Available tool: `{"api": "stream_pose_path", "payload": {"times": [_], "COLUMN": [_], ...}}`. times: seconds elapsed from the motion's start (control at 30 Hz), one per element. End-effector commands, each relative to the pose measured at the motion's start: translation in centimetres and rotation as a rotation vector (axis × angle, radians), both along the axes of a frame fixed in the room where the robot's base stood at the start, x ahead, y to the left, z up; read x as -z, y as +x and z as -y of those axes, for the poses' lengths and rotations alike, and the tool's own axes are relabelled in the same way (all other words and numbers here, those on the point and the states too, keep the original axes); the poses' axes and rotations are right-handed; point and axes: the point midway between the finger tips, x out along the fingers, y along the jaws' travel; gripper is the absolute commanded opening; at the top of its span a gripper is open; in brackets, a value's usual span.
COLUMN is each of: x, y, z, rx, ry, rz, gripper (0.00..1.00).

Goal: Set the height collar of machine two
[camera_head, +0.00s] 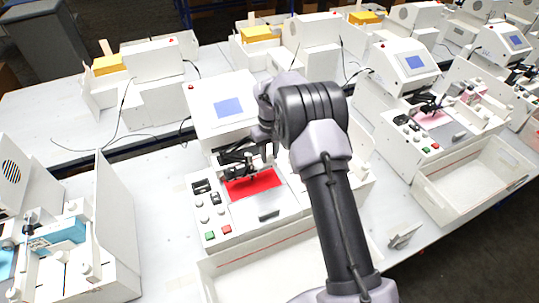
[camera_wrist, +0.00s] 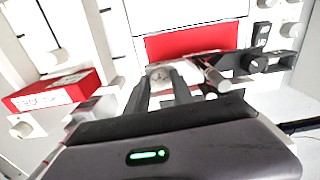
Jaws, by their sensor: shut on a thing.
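The machine (camera_head: 212,125) that my arm reaches over is white, with a blue screen and a red sheet (camera_head: 262,183) on its bed. The red sheet (camera_wrist: 195,41) also shows in the wrist view, just beyond the fingers. My gripper (camera_wrist: 163,82) is shut on a small pale round part that looks like the height collar (camera_wrist: 158,71), in front of the sheet's edge. The fingers hide part of it, and any scale on it is too small to read. In the head view my arm hides much of this spot.
A black carriage (camera_head: 236,158) lies across the sheet's far edge. Knobs and green and red buttons (camera_head: 210,236) are on the panel at left. A red box (camera_wrist: 50,92) with lettering is left of my fingers. A white tray (camera_head: 270,262) stands in front; similar machines stand both sides.

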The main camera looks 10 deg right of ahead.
Motion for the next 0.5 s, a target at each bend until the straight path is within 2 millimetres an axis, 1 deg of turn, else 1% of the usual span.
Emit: {"api": "stream_pose_path", "payload": {"times": [0.17,0.5], "x": [0.16,0.14], "y": [0.06,0.06], "z": [0.02,0.00], "rx": [0.127,0.449], "ry": [-0.001,0.000], "rz": [0.002,0.002], "gripper": [0.00,0.00]}}
